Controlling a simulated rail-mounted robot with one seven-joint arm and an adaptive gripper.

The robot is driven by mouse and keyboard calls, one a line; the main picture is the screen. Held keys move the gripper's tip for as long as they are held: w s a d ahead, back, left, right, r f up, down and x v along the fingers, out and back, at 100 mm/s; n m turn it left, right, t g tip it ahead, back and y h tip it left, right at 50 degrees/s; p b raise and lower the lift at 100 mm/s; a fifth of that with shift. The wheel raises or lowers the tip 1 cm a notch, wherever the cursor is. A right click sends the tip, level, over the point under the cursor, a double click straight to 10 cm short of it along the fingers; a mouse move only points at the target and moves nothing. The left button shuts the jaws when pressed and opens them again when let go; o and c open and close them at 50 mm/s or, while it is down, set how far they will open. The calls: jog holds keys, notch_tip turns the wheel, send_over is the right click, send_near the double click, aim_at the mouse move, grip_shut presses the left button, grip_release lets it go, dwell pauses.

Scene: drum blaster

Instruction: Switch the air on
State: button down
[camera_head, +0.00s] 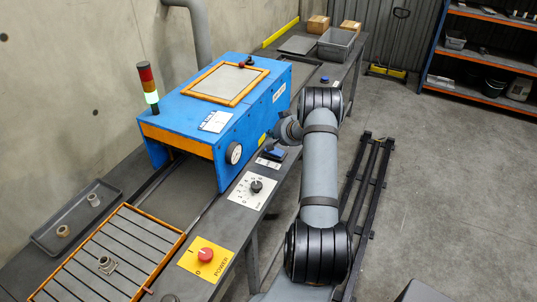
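My gripper (272,143) is close to this blue part, by the machine's right side. It is small and dark, and I cannot tell whether it touches anything or how its fingers stand.
A black dial (256,186) on a white plate and a red knob (205,254) on a yellow POWER plate are on the bench front. A signal tower (148,86) shows green. A slatted tray (105,262) holds a metal fitting. Black rails (367,190) lie right of my arm.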

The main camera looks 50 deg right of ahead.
jog(key=shift+w+f+b, duration=0.2)
jog(key=shift+f+b, duration=0.4)
jog(key=shift+f, duration=0.5)
jog(key=shift+w+f+b, duration=0.15)
jog(key=shift+f+b, duration=0.4)
jog(key=shift+f, duration=0.5)
jog(key=shift+f, duration=0.15)
jog(key=shift+f, duration=0.25)
jog(key=shift+w+f+b, duration=0.1)
jog(key=shift+f+b, duration=0.25)
jog(key=shift+f, duration=0.15)
jog(key=shift+a+r, duration=0.1)
jog(key=shift+r, duration=0.05)
dwell(0.4)
jog(key=shift+r+p, duration=0.85)
jog(key=shift+p, duration=0.2)
jog(key=r+p, duration=0.2)
jog(key=s+r+p, duration=0.1)
jog(key=r+p, duration=0.2)
jog(key=shift+f, duration=0.1)
